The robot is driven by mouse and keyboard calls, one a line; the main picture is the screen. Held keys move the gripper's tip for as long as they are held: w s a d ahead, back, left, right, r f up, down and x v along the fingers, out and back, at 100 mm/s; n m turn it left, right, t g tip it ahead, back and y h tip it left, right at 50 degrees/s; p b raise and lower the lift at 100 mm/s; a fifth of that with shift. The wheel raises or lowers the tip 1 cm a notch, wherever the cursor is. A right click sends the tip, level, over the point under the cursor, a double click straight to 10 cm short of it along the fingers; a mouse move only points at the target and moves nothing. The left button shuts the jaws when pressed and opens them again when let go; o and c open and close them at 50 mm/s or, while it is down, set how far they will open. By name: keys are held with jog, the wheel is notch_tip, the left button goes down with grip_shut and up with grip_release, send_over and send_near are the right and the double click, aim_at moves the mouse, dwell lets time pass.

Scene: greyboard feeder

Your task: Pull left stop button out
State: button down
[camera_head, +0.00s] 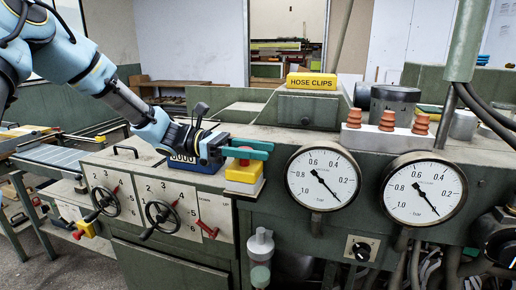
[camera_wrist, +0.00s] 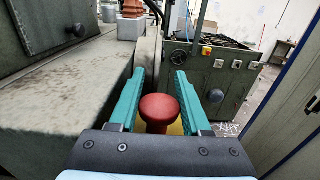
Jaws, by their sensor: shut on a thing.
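The left stop button is a red mushroom head on a yellow box (camera_head: 243,172) at the machine's front edge, left of the gauges. In the head view only a little of the red shows under the jaws. My gripper (camera_head: 262,150) reaches in from the left, its teal fingers level over the box. In the wrist view the red button (camera_wrist: 159,107) stands between the two fingers of my gripper (camera_wrist: 160,76), which are shut on it. The yellow box below it is mostly hidden there. I cannot tell how far out the button sits.
A blue counter (camera_head: 183,160) sits just left of the box, under my wrist. Handwheels (camera_head: 164,213) are below it. Two dial gauges (camera_head: 323,178) stand to the right. A yellow hose clips box (camera_head: 312,82) lies behind. The wrist view shows a cabinet with knobs (camera_wrist: 218,63) beyond.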

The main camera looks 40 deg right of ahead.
jog(key=shift+r, duration=0.25)
jog(key=c, duration=0.6)
grip_release()
jog(key=shift+w, duration=0.1)
jog(key=shift+w+a+f, duration=0.1)
jog(key=shift+w+a, duration=0.05)
jog(key=shift+w, duration=0.05)
jog(key=b+v, duration=0.3)
jog(key=v, duration=0.7)
jog(key=shift+w, duration=0.1)
